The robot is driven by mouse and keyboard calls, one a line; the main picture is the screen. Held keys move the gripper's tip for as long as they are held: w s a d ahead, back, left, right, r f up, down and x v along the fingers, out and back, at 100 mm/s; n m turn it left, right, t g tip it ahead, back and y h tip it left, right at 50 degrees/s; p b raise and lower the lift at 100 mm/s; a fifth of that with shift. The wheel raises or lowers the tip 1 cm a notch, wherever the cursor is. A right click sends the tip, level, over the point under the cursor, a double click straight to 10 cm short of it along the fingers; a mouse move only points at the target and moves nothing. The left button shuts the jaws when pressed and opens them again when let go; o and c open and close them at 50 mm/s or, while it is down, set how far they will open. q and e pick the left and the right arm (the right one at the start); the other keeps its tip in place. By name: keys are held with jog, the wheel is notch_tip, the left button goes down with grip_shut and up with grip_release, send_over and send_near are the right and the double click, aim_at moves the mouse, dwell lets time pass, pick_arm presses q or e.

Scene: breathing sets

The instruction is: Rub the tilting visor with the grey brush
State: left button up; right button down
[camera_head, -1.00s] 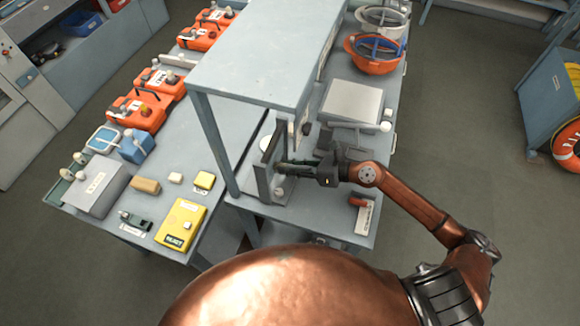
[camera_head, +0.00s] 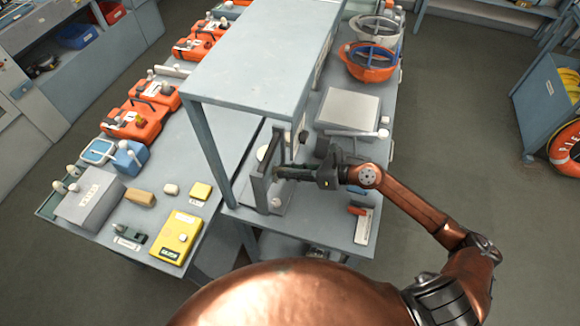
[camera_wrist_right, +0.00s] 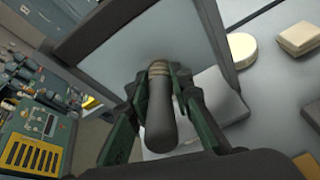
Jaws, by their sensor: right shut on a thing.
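My right gripper (camera_head: 290,173) is shut on the grey brush, which shows in the right wrist view as a rounded dark grey handle (camera_wrist_right: 160,122) with a tan band at its far end. The tilting visor appears to be the dark-framed upright panel (camera_head: 260,190) under the raised shelf; its pale face (camera_wrist_right: 140,40) fills the top of the wrist view. The brush's far end points at this face and looks close to it. The bristles are hidden, so I cannot tell whether they touch. My left gripper is not in view.
The raised grey shelf (camera_head: 262,50) overhangs the panel. A pale box (camera_head: 347,108) and helmets (camera_head: 371,62) stand behind my right gripper. A red-handled item (camera_head: 358,211) lies near the bench edge. Orange cases (camera_head: 131,122) and a yellow box (camera_head: 181,237) stand on the left bench.

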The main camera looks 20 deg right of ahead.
jog(key=shift+s+a+r+p, duration=0.1)
jog(key=shift+s+a+p, duration=0.5)
jog(key=shift+s, duration=0.3)
jog(key=shift+s+d+b, duration=0.45)
jog(key=shift+s+d, duration=0.1)
jog(key=shift+d, duration=0.25)
jog(key=shift+s+d+b, duration=0.5)
jog(key=shift+s+d, duration=0.05)
jog(key=shift+d, duration=0.3)
jog(key=shift+s+d+b, duration=0.45)
jog(key=shift+s+d, duration=0.1)
jog(key=shift+d, duration=0.25)
